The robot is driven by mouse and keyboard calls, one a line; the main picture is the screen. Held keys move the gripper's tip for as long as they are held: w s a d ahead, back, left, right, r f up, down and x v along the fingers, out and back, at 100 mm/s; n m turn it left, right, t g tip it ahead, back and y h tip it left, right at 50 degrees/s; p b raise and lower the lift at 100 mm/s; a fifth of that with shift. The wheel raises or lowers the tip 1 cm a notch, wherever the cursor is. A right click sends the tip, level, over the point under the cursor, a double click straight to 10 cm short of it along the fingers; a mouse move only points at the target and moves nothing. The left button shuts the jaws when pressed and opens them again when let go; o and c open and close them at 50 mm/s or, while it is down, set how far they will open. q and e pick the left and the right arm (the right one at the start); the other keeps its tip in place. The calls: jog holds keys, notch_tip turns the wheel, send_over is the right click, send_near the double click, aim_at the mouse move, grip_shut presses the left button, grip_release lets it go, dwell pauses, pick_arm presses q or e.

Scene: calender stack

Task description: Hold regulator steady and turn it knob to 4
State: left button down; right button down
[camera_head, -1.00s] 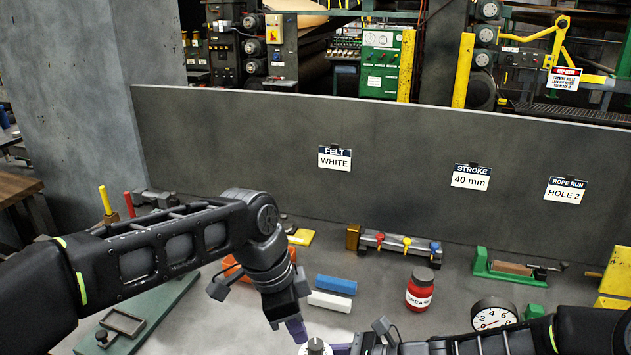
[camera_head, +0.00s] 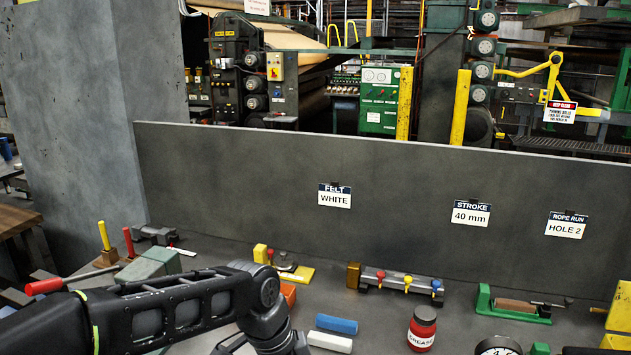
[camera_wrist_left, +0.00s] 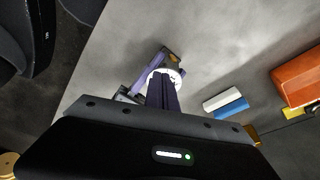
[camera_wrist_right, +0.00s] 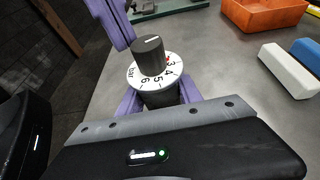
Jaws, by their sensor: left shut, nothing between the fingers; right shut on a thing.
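The regulator has a black knob (camera_wrist_right: 150,56) above a white numbered dial ring (camera_wrist_right: 143,83) in the right wrist view. The numerals 3 to 6 show, with a red mark near the 3. A white line is on the knob top. My right gripper (camera_wrist_right: 160,100) is shut around the regulator body below the dial. My left gripper (camera_wrist_left: 163,95) is shut and empty. In the left wrist view it overlaps the white dial ring (camera_wrist_left: 172,72), and the knob is hidden. Contact cannot be told. Purple finger parts (camera_wrist_right: 110,22) show close to the knob in the right wrist view.
White (camera_head: 329,342) and blue (camera_head: 337,324) blocks lie near an orange bin (camera_wrist_right: 262,14). A red grease jar (camera_head: 422,328) stands to the right. A grey panel (camera_head: 250,180) bounds the back. The bench left of the regulator is partly clear.

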pick_arm(q)
jog(key=shift+w+d, duration=0.1)
dwell(0.3)
jog(key=shift+w, duration=0.35)
jog(key=shift+w+a, duration=0.2)
jog(key=shift+w, duration=0.3)
jog(key=shift+w+d, duration=0.1)
jog(key=shift+w, duration=0.2)
dwell(0.4)
jog(key=shift+a, duration=0.45)
jog(key=shift+r, duration=0.1)
